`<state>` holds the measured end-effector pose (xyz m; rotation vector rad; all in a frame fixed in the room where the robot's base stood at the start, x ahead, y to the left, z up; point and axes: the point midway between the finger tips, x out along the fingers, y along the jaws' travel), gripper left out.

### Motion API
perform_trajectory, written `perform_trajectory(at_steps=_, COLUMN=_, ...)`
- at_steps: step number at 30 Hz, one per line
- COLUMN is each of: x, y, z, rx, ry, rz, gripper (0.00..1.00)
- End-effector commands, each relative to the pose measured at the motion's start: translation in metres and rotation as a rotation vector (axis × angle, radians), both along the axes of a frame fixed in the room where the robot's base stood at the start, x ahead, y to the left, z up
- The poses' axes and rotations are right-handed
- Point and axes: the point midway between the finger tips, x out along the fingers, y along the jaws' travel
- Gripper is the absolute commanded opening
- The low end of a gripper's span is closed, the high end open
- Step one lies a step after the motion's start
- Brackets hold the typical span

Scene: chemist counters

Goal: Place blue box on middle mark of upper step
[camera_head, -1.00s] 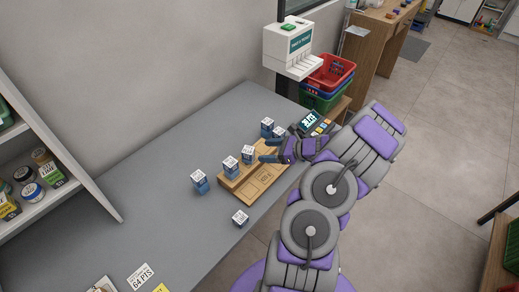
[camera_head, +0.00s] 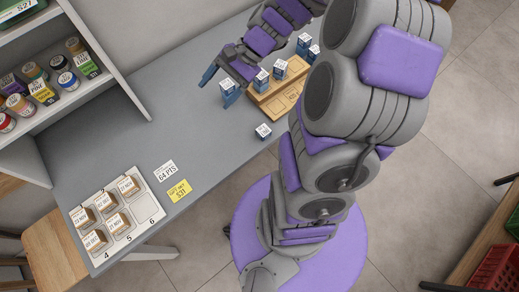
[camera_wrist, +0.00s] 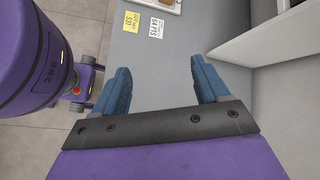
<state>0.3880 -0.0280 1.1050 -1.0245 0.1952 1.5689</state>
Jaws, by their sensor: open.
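My gripper (camera_head: 212,75) is open and empty near the back left of the wooden stepped stand (camera_head: 262,111). Its blue fingers are spread with bare counter between them in the wrist view (camera_wrist: 158,78). Two similar boxes (camera_head: 261,82) (camera_head: 280,69) stand on the upper step. Another box (camera_head: 263,131) is on the counter in front. Two more (camera_head: 304,42) (camera_head: 313,54) are at the far end. My arm partly hides the stand; the middle mark is unclear.
A white shelf with jars (camera_head: 90,62) stands at the left of the grey counter (camera_head: 160,125). A numbered board with small boxes (camera_head: 126,231) and two tags (camera_head: 165,171) (camera_head: 179,190) lie near the front. The counter between is clear.

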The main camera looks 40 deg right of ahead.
Motion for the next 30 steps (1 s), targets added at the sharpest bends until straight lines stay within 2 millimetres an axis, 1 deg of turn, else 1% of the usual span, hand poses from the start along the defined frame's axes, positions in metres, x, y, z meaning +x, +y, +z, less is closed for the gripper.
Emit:
perform_trajectory(at_steps=1, x=-0.015, y=0.016, z=0.007, rx=-0.046, ry=-0.021, rz=0.087, gripper=0.74)
perform_trajectory(at_steps=3, x=-0.036, y=0.032, z=0.013, rx=-0.112, ry=-0.043, rz=0.205, gripper=0.74)
perform_trajectory(at_steps=5, x=-0.054, y=0.043, z=0.017, rx=-0.166, ry=-0.062, rz=0.301, gripper=0.74)
perform_trajectory(at_steps=6, x=-0.067, y=0.049, z=0.02, rx=-0.202, ry=-0.074, rz=0.364, gripper=0.74)
perform_trajectory(at_steps=9, x=-0.099, y=0.058, z=0.025, rx=-0.293, ry=-0.104, rz=0.517, gripper=0.74)
perform_trajectory(at_steps=14, x=-0.148, y=0.059, z=0.031, rx=-0.438, ry=-0.149, rz=0.746, gripper=0.74)
perform_trajectory(at_steps=15, x=-0.158, y=0.057, z=0.033, rx=-0.475, ry=-0.162, rz=0.798, gripper=0.74)
perform_trajectory(at_steps=18, x=-0.181, y=0.049, z=0.036, rx=-0.558, ry=-0.188, rz=0.911, gripper=0.74)
perform_trajectory(at_steps=21, x=-0.199, y=0.041, z=0.038, rx=-0.619, ry=-0.204, rz=0.994, gripper=0.74)
perform_trajectory(at_steps=24, x=-0.21, y=0.033, z=0.039, rx=-0.66, ry=-0.213, rz=1.048, gripper=0.74)
perform_trajectory(at_steps=30, x=-0.216, y=0.029, z=0.04, rx=-0.686, ry=-0.22, rz=1.081, gripper=0.74)
